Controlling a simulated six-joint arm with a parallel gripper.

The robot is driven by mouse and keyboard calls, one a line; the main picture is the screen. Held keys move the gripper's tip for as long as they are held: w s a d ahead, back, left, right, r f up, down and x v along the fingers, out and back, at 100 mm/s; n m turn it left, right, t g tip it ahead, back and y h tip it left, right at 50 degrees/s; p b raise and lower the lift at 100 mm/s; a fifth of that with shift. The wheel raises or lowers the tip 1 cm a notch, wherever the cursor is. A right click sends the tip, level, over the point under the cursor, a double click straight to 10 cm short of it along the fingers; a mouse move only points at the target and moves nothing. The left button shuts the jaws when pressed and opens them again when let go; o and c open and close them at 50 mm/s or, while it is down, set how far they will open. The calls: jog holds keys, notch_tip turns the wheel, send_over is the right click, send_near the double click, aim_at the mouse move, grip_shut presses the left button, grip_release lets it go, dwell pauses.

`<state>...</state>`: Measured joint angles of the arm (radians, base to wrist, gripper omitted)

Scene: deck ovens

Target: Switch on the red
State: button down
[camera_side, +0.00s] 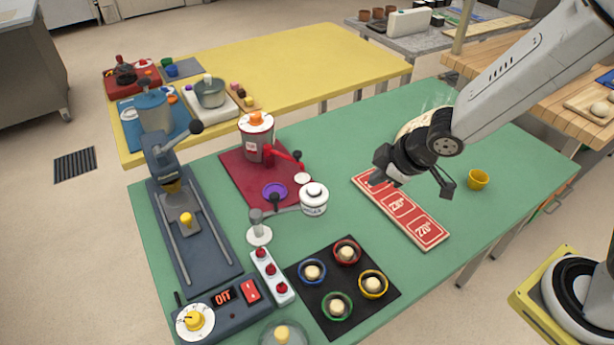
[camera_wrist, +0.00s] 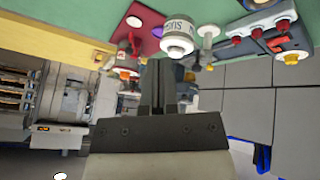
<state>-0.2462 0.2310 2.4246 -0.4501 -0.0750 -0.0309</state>
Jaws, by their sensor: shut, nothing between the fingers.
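A black mat (camera_side: 312,318) bears several coloured rings, each around a pale round knob; the red ring (camera_side: 347,241) is at its back. A grey-blue machine (camera_side: 215,328) has a display reading OFF (camera_side: 222,297), a red switch (camera_side: 250,291) and a yellow dial knob (camera_side: 194,321). A white strip (camera_side: 272,276) beside it carries three red buttons; the strip also shows in the wrist view (camera_wrist: 262,24). My gripper (camera_side: 374,181) is shut and empty, above the far end of the red temperature board (camera_side: 401,208), apart from the mat. The wrist view shows its fingers (camera_wrist: 166,62) together.
A white sugar jar (camera_side: 314,199) and a red mat (camera_side: 232,177) with a grinder-like canister (camera_side: 257,140) stand on the green table, left of my gripper. A yellow cup (camera_side: 478,180) is at the right. The green surface between the board and black mat is clear.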

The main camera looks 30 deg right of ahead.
jog(key=s+a+f+n+g+y, duration=0.1)
jog(key=a+n, duration=0.4)
jog(key=a, duration=0.5)
jog(key=s+a+f+n+g+y, duration=0.1)
jog(key=s+a+n+y, duration=0.2)
jog(key=a+n+y, duration=0.3)
jog(key=a, duration=0.4)
jog(key=shift+f+g, duration=0.3)
jog(key=shift+g, duration=0.1)
jog(key=shift+a+f, duration=0.1)
jog(key=shift+f, duration=0.05)
send_over(242, 289)
jog(key=s+d, duration=0.2)
jog(key=f, duration=0.6)
jog(key=shift+s+d+f, duration=0.15)
jog(key=shift+s+f, duration=0.05)
jog(key=shift+f, duration=0.1)
jog(key=shift+w+d+f, duration=0.15)
jog(key=shift+w+f, duration=0.2)
jog(key=shift+f, duration=0.45)
jog(key=shift+w+f, duration=0.2)
jog(key=shift+f, duration=0.3)
jog(key=shift+w+f, duration=0.15)
jog(key=shift+f, duration=0.3)
